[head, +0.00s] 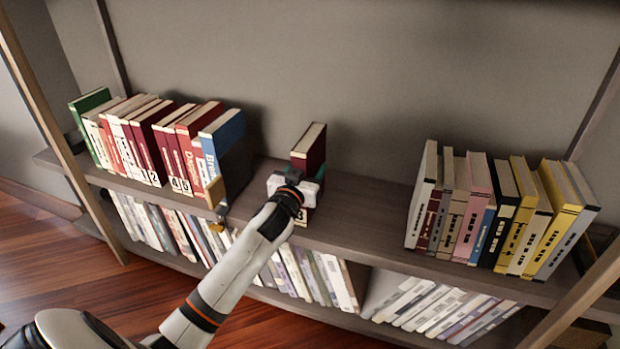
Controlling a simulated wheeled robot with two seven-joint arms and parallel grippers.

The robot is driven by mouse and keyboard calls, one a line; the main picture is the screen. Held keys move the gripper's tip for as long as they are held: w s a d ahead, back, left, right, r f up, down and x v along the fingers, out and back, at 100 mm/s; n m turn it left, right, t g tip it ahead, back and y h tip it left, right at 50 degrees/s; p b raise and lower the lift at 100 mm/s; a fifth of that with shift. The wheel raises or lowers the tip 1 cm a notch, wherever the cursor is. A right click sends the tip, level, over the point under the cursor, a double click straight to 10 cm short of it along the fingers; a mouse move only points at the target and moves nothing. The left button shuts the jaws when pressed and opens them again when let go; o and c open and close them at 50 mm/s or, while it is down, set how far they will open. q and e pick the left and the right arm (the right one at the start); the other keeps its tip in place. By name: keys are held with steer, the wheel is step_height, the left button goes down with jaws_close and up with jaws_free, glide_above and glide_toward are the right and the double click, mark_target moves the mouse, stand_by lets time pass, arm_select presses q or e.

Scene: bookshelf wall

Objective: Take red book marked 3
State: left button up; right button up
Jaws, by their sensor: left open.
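The dark red book marked 3 (309,145) stands upright by itself near the middle of the upper shelf (365,208). Its cream page tops face up, and the white label with a 3 shows low on its spine, near the shelf's front edge. My left gripper (293,186) is open in front of the book's spine, with its white fingers at about mid-height of the book. The gripper and wrist hide most of the spine, so I cannot tell whether the fingers touch it. My right gripper is out of view.
A row of red, white, green and blue books (150,140) stands left, beside a dark bookend (236,170). Another row (500,215) of yellow, pink and dark books stands right. The shelf is bare on both sides of the book. More books fill the lower shelf (310,275).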

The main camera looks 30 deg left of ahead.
arm_select(q)
jaws_close()
steer(key=shift+r, duration=0.2)
steer(key=shift+r, duration=0.1)
